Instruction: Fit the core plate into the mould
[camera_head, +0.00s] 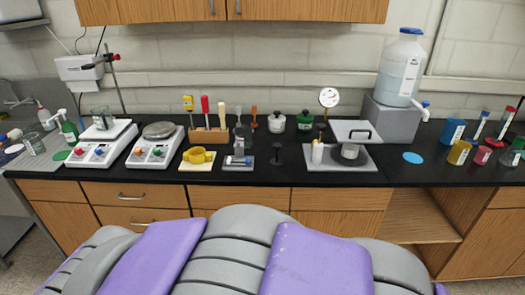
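I cannot tell for sure which items are the core plate and the mould. At the right of centre on the black bench, a light grey flat plate (342,130) with a dark handle appears behind a grey tray (368,166). On the tray stand a white cylinder (318,153) and a dark round piece with a pale top (350,153). To its left, a small grey block assembly (238,161) sits on a grey base, and a black knobbed piece (276,156) stands beside it. My gripper is not in view.
Two white hotplate-like devices (92,152) (150,153) stand left, near a wooden tool rack (208,136). A yellow part (198,155) lies on a pale mat. A large water jug (400,70) on a grey block (388,122) and several coloured cups stand right. A blue disc (413,158) lies amid clear bench.

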